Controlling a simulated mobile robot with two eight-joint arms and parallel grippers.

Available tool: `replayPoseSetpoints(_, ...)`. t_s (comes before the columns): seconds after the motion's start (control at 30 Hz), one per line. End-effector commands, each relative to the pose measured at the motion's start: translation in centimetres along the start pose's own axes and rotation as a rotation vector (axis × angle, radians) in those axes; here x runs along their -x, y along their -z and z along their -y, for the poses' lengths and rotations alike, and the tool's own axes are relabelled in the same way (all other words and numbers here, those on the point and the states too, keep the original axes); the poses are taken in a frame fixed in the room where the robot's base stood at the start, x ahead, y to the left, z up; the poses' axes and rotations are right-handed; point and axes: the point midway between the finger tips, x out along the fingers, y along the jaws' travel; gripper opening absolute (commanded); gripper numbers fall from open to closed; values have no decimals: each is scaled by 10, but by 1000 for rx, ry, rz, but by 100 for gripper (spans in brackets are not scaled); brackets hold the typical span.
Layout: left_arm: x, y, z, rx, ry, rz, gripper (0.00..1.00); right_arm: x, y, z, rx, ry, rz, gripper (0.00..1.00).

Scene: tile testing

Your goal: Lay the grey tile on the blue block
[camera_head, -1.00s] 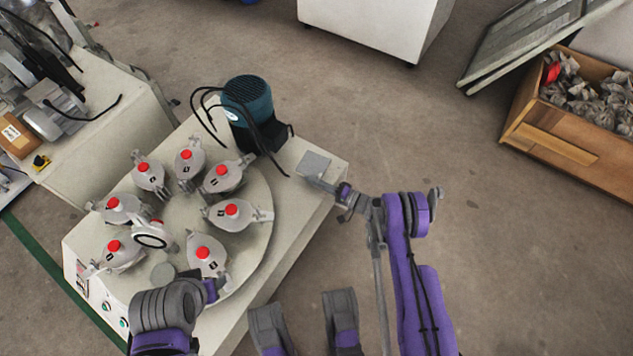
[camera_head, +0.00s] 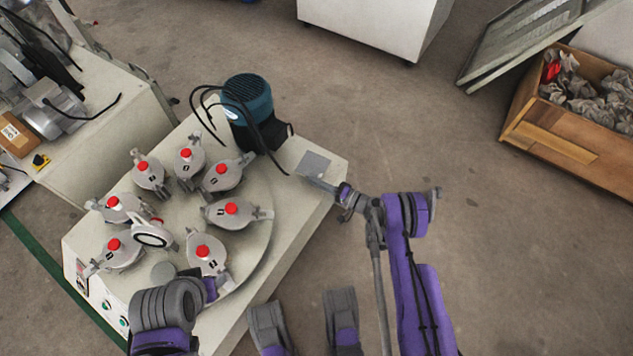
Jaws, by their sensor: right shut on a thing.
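The grey tile (camera_head: 314,162), a small flat square, shows at the far right corner of the pale machine table, beside the teal motor. My right gripper (camera_head: 312,180) is at the tile's near edge and shut on it. I cannot tell whether the tile touches the surface beneath it. No distinct blue block can be made out; anything under the tile is hidden. My left arm comes in at the lower left, over the near edge of the table. Its gripper (camera_head: 192,273) shows only in small part, and its fingers cannot be made out clearly.
The machine table (camera_head: 290,240) carries a round plate with several grey clamps with red knobs (camera_head: 231,208). The teal motor (camera_head: 247,100) with black cables stands left of the tile. A wooden crate (camera_head: 550,144) is at the right. The floor between is clear.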

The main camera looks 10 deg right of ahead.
Motion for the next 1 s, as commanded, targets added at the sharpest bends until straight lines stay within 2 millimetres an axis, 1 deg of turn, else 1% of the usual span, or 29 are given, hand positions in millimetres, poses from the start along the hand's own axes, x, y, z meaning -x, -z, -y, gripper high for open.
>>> replayPoseSetpoints(0.4, 0, 0, 0, 0, 0, 0, 50, 0, 0, -1, 0, 0, 0, 0)
replayPoseSetpoints(0.43, 0, 0, 0, 0, 0, 0, 50, 0, 0, -1, 0, 0, 0, 16)
replayPoseSetpoints(0.6, 0, 0, 0, 0, 0, 0, 50, 0, 0, -1, 0, 0, 0, 46)
replayPoseSetpoints(0.8, 0, 0, 0, 0, 0, 0, 50, 0, 0, -1, 0, 0, 0, 46)
replayPoseSetpoints(0.83, 0, 0, 0, 0, 0, 0, 50, 0, 0, -2, 0, 0, 0, 50)
replayPoseSetpoints(0.9, 0, 0, 0, 0, 0, 0, 50, 0, 0, -2, 0, 0, 0, 61)
replayPoseSetpoints(1.0, 0, 0, 0, 0, 0, 0, 50, 0, 0, -2, 0, 0, 0, 61)
